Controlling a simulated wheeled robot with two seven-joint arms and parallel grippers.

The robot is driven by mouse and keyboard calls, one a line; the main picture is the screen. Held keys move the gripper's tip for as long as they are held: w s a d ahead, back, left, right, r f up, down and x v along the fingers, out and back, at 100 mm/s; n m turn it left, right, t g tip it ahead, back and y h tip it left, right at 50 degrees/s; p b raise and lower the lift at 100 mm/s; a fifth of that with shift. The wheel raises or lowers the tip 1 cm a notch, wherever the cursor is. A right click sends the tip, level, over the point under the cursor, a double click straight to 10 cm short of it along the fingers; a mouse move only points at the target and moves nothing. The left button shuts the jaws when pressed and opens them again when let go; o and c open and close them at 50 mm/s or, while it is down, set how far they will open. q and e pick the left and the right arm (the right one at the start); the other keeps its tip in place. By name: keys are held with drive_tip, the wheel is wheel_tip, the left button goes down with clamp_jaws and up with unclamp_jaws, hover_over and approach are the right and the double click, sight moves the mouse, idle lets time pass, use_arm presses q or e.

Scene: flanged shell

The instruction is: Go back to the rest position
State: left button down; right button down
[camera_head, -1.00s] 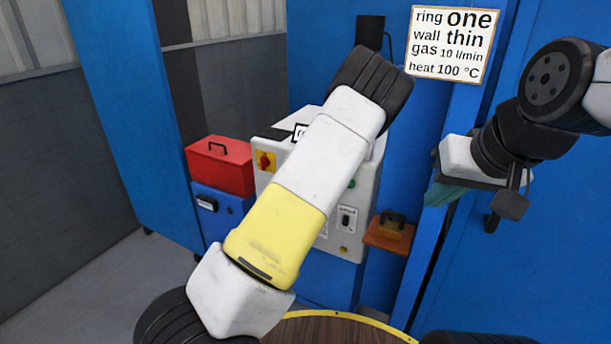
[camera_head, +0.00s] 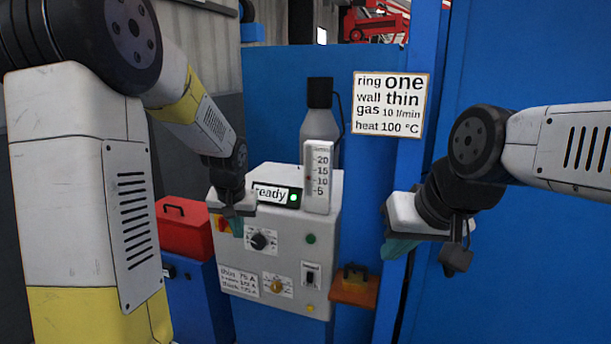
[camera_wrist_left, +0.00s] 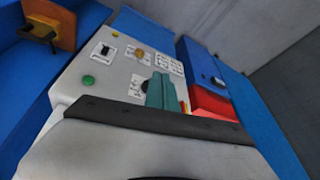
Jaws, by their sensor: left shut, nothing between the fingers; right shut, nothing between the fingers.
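My left gripper (camera_head: 237,222) is in front of the upper left of the grey control box in the head view. Its teal fingers are together with nothing between them. In the left wrist view its teal fingers (camera_wrist_left: 161,91) show against the box's panel. My right gripper (camera_head: 398,247) is at the right, in front of the blue door. Its teal fingers are shut and empty. I cannot tell whether either gripper touches anything.
The control box (camera_head: 318,254) has knobs, a lit "ready" display (camera_head: 275,194) and a flow gauge (camera_head: 318,178). A sign (camera_head: 390,104) hangs above. A gas bottle (camera_head: 319,130) stands behind.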

use_arm(q)
drive_tip(key=s+d+r+t+h, duration=0.1)
drive_tip(key=s+r, duration=0.4)
drive_tip(key=s, duration=0.7)
drive_tip(key=s+d+r+t+h, duration=0.1)
drive_tip(key=s+r, duration=0.5)
drive_tip(key=s, duration=0.6)
drive_tip(key=shift+d+h, duration=0.4)
drive_tip(key=shift+d, duration=0.2)
